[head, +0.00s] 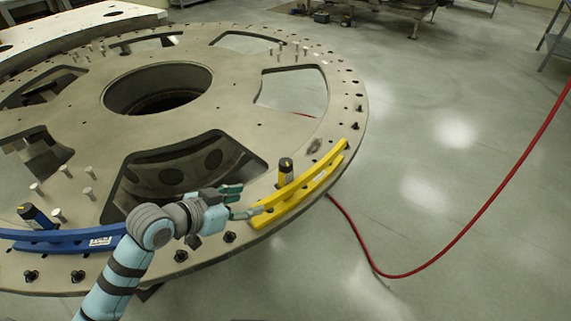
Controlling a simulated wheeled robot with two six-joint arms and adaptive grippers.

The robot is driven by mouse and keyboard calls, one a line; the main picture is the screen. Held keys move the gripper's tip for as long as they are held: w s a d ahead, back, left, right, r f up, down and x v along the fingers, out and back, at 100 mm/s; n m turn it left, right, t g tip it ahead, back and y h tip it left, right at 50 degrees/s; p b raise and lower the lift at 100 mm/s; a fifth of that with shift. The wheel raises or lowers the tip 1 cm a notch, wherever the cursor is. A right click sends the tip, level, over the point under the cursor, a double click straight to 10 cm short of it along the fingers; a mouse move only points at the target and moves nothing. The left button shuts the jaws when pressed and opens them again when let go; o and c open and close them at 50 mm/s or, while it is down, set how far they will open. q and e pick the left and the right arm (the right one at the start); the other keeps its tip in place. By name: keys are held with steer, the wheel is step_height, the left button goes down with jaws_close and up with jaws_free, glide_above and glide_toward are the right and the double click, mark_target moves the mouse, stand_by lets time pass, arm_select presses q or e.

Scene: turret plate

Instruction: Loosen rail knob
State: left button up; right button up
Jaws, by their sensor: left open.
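A yellow curved rail (308,188) lies on the rim of the large round turret plate (240,105), right of centre. A black knob with a yellow band (286,168) stands upright at its inner side. A blue curved rail (62,238) lies on the rim at the left, with a similar dark knob (36,214) beside it. My left gripper (247,200) is open at the near left end of the yellow rail, below and left of its knob. I cannot tell whether a finger touches the rail. My right gripper is not in view.
Several silver pins (88,192) and black bolts (181,256) stand up from the plate. The plate has a round central hole and large cutouts. A red hose (450,251) runs over the clear floor at the right.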

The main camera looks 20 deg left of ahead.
arm_select(q)
steer(key=t+h, duration=0.1)
glide_toward(285, 162)
steer(key=shift+m+h, duration=0.3)
steer(key=b+x, duration=0.1)
steer(key=x, duration=0.9)
steer(key=shift+w+a+f, duration=0.15)
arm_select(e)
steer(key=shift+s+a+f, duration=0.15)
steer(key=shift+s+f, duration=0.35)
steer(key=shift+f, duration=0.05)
arm_select(q)
steer(key=c, duration=1.1)
steer(key=n+y+p, duration=0.1)
steer(key=p, duration=0.1)
steer(key=n+t+y+p, duration=0.1)
steer(key=y+p, duration=0.1)
steer(key=p, duration=0.1)
steer(key=shift+r+n+p, duration=0.25)
steer(key=shift+n+p, duration=0.05)
steer(key=shift+p, duration=0.05)
steer(key=shift+c, duration=0.4)
steer(key=shift+f+t, duration=0.15)
steer(key=shift+t, duration=0.15)
steer(key=shift+f, duration=0.1)
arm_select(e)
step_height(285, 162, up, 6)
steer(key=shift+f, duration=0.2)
